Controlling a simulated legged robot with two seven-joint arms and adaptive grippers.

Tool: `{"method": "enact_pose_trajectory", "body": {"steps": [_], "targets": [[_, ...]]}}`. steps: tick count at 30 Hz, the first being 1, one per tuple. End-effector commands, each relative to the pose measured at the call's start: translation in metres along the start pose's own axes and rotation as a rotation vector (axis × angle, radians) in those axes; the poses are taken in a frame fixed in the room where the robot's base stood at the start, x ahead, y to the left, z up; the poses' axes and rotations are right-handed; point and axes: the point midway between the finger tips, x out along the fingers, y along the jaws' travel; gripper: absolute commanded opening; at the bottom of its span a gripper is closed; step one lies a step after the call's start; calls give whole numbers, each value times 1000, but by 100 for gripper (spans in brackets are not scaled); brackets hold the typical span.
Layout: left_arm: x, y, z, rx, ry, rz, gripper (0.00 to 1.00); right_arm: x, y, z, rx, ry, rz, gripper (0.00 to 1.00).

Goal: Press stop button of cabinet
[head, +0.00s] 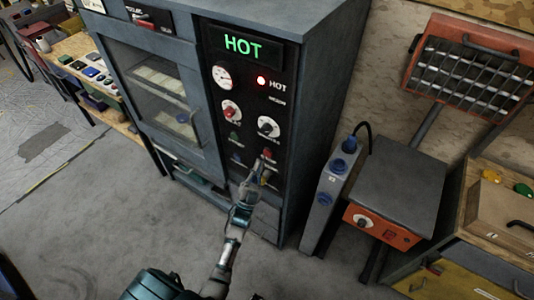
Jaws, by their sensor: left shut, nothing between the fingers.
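A tall grey cabinet (325,110) stands upright in front of me. Its black control panel (245,105) has a green "HOT" display (243,46), a lit red lamp (261,81), a gauge and knobs. Low on the panel a small red button (268,153) shows, with a label too small to read surely. A small green button (233,136) sits to its left. My left gripper (257,167) is shut and empty, its tips just below the red button at the panel. I cannot tell whether they touch it. My right gripper is not in view.
A blue and grey socket post (322,200) and an orange-fronted box (382,226) stand to the right of the cabinet. An orange grille heater (468,65) is behind. A wooden shelf (90,65) with small items is at left. Grey floor in front is clear.

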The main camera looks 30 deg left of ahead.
Motion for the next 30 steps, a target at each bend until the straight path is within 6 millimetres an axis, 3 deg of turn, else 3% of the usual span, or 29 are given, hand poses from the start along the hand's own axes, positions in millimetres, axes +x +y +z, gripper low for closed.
{"method": "enact_pose_trajectory", "body": {"steps": [12,30], "targets": [[-23,-18,-18,0,0,-1,0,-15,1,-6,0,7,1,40],[-24,-18,-18,0,0,0,0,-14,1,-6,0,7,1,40]]}}
